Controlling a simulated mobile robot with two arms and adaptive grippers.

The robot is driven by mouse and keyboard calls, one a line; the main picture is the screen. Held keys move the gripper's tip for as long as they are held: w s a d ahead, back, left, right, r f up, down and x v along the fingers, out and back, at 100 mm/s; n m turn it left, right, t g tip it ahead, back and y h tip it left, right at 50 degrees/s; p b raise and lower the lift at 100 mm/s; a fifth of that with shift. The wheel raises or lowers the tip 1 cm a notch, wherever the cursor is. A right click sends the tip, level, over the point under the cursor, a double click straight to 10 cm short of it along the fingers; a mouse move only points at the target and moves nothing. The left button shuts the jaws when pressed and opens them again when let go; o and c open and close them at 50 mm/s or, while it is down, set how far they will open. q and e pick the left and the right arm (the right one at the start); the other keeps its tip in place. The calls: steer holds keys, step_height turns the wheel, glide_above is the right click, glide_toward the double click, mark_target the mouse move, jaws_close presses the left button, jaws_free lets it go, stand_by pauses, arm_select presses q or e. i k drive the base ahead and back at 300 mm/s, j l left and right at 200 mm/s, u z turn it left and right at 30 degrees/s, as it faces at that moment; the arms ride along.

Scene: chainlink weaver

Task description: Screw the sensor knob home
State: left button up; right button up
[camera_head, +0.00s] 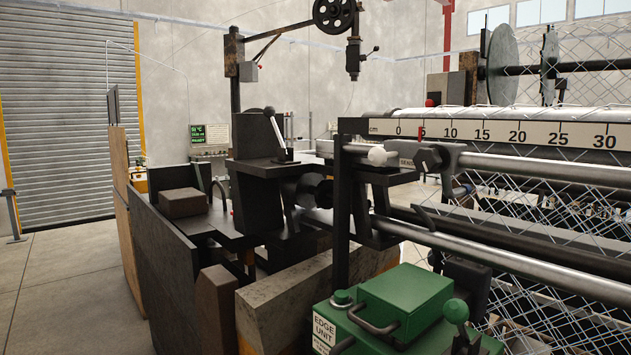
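Neither of my grippers is in view. A dark sensor-like bracket (440,157) sits on the upper steel rail, below the numbered scale. A dark faceted knob (428,158) is on its face, and a small label beside it is only partly legible. I cannot tell which of these is the sensor knob, or how far either is screwed in. A small red pointer (420,132) stands at the scale above the bracket.
The scale (505,132) runs along the machine's top beam. Below are the upper rail (540,170), lower rail (500,254) and chain-link mesh (560,215). A green edge unit (405,298) with handles fills the front. Open floor (60,280) lies at left.

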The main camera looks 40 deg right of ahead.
mark_target(427, 160)
steer(key=z, duration=1.55)
